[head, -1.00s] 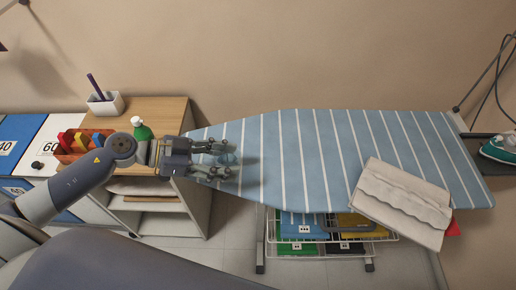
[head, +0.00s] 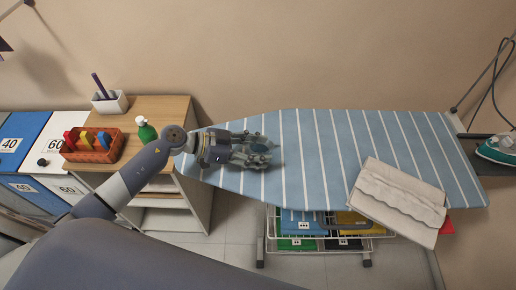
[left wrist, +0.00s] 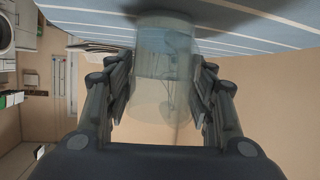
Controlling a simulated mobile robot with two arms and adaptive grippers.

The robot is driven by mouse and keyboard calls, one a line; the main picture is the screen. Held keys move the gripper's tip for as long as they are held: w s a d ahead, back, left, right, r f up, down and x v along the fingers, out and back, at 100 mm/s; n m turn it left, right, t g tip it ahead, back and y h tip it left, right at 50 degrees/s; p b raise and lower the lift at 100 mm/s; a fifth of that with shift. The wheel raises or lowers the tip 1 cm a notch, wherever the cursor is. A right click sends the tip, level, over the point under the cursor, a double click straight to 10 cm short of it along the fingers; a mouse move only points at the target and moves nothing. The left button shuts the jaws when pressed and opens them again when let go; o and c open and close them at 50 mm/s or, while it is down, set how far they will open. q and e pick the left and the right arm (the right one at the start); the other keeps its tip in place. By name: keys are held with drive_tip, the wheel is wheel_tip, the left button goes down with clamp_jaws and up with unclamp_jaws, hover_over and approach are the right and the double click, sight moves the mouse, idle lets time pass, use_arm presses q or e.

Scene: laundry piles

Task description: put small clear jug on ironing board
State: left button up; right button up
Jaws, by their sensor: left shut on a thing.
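The small clear jug (left wrist: 163,65) is see-through and sits between the two fingers of my left gripper in the left wrist view. My left gripper (head: 262,151) is shut on it. In the head view the jug is mostly hidden by the fingers. The gripper is over the left part of the ironing board (head: 330,160), which has a blue cover with white stripes. The board also shows at the top of the left wrist view (left wrist: 240,28). I cannot tell whether the jug touches the board. My right gripper is not in view.
A folded cream cloth (head: 400,200) lies at the board's right front, with an iron (head: 497,148) beyond. Left is a wooden cabinet (head: 165,108) with a green bottle (head: 146,131), an orange basket (head: 92,155) and a pen holder (head: 110,104). The board's middle is clear.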

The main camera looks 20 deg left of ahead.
use_arm(q)
drive_tip(key=o, duration=1.1)
drive_tip(key=shift+c, duration=0.2)
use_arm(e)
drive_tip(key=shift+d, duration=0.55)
use_arm(q)
drive_tip(key=b+v, duration=0.3)
drive_tip(key=v, duration=0.9)
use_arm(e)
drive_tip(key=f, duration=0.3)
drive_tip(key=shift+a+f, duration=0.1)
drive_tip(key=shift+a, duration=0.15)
use_arm(q)
drive_tip(key=shift+r, duration=0.1)
